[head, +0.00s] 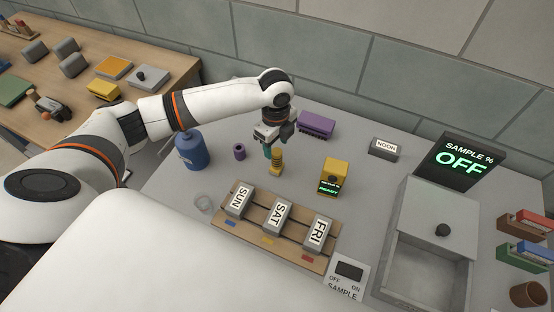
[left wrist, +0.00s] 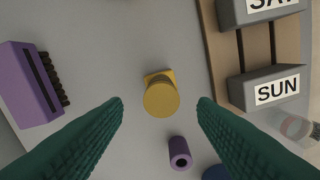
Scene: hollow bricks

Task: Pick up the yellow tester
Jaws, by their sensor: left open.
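A yellow upright piece (head: 277,162) with a ribbed, rounded body stands on the grey table under my left gripper (head: 272,150). In the left wrist view, its round yellow top (left wrist: 161,99) shows between my two green fingers, with a square yellow part behind it. The left gripper (left wrist: 160,103) is open, with a gap on both sides of the piece. A yellow box (head: 335,170) with a lit READY display stands to the right of it. I cannot tell for certain which of the two is called the tester. My right gripper is not in view.
A purple block with bristles (head: 317,124) is behind, a small purple tube (head: 239,152) and a blue canister (head: 192,150) are left. A wooden rack (head: 245,228) with SUN, SAT and FRI blocks is in front. A grey open box (head: 425,265) is right.

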